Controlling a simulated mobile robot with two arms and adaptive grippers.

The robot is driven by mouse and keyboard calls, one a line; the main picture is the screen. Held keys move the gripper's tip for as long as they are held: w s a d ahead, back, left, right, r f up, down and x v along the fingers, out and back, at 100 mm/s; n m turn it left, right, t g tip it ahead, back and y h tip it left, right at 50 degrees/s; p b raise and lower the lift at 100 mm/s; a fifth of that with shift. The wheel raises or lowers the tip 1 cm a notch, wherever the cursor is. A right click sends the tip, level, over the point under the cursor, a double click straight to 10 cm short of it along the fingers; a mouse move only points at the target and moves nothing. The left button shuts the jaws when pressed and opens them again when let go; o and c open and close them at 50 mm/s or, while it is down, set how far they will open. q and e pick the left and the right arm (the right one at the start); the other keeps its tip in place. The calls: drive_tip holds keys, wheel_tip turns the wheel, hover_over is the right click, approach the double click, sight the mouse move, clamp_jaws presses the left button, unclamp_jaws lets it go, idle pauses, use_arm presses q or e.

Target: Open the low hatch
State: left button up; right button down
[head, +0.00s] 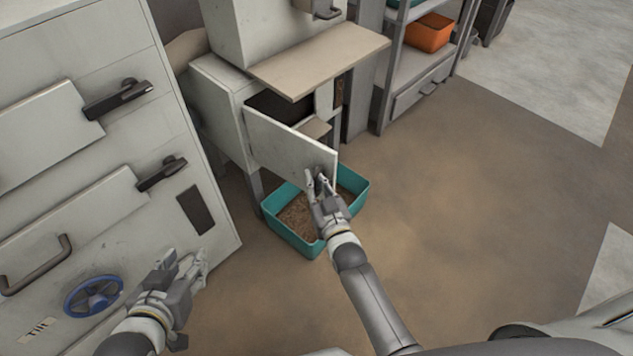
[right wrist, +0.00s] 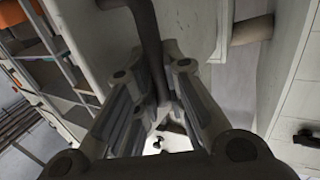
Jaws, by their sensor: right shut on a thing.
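The low hatch (head: 285,145) is a pale panel on the low cabinet under a beige shelf. It stands swung outward, with a dark opening visible behind it. My right gripper (head: 318,177) is at the hatch's right edge, shut on its handle. In the right wrist view the dark bar handle (right wrist: 148,38) runs between the fingers of the right gripper (right wrist: 162,95). In the head view the fingers hide most of the handle. My left gripper (head: 188,262) is open and empty, in front of the large pale cabinet at left.
A teal bin (head: 285,237) of brown pellets stands on the floor below the hatch. The large cabinet (head: 150,225) at left carries dark handles and a blue handwheel (head: 93,296). A shelf rack with an orange bin (head: 430,33) stands behind. Floor at right is clear.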

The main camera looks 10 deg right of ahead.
drive_tip(key=shift+a, duration=0.1)
drive_tip(key=c, duration=1.8)
unclamp_jaws()
drive_tip(key=shift+w, duration=0.1)
drive_tip(key=shift+o, duration=0.2)
drive_tip(key=shift+s, duration=0.25)
drive_tip(key=s+d, duration=0.1)
drive_tip(key=s, duration=1)
drive_tip(key=shift+s, duration=0.25)
drive_tip(key=shift+d, duration=0.15)
